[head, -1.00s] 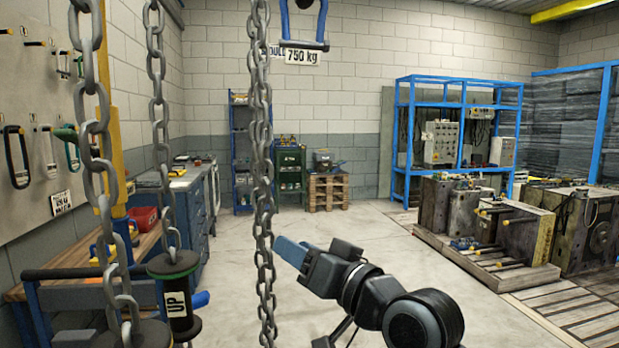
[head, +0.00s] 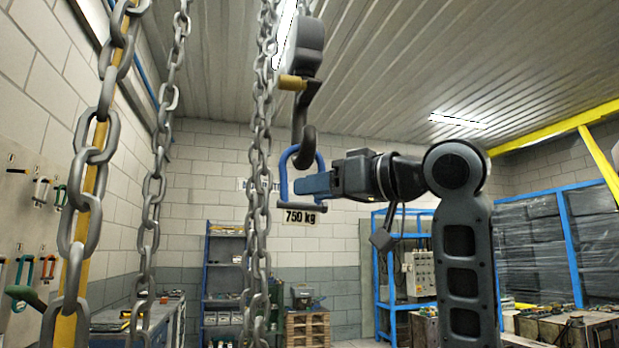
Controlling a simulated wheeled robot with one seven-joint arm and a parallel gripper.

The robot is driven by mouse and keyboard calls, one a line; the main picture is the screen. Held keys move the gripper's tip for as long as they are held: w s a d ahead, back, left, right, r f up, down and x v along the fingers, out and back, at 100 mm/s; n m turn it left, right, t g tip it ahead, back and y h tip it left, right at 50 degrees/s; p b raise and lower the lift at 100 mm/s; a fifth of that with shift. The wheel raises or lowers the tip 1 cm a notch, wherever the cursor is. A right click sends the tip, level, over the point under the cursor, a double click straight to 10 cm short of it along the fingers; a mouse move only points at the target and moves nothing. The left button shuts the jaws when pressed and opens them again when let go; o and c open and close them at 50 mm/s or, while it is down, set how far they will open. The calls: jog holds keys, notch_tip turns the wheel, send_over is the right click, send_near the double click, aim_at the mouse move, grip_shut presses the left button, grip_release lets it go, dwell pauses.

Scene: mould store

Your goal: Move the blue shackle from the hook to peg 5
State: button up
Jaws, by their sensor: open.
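The blue shackle (head: 319,165) hangs from the dark hook (head: 304,125) in the upper middle of the head view, with its pin at the bottom. My gripper (head: 299,185) comes in level from the right, its blue fingers overlapping the shackle's right leg in the picture. It is open; whether it touches the shackle, or has a finger on each side, I cannot tell. The peg board (head: 20,225) is at the far left, with several shackles hanging on it. Its peg numbers are too small to read, so I cannot pick out peg 5.
Hanging chains (head: 258,190) run down left of the hook, between it and the peg board. A 750 kg sign (head: 300,217) shows below the shackle. A blue shelf (head: 222,275) and a pallet stack (head: 307,328) stand at the back.

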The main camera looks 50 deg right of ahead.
aim_at(287, 184)
jog(key=shift+w+r+p, duration=0.25)
jog(key=shift+w+r, duration=0.05)
jog(key=shift+w, duration=1)
jog(key=shift+w+r+p, duration=0.2)
jog(key=shift+w+r, duration=0.1)
jog(key=shift+w, duration=1)
jog(key=shift+w+r+p, duration=0.25)
jog(key=shift+w+r, duration=0.05)
jog(key=shift+w, duration=1)
grip_shut()
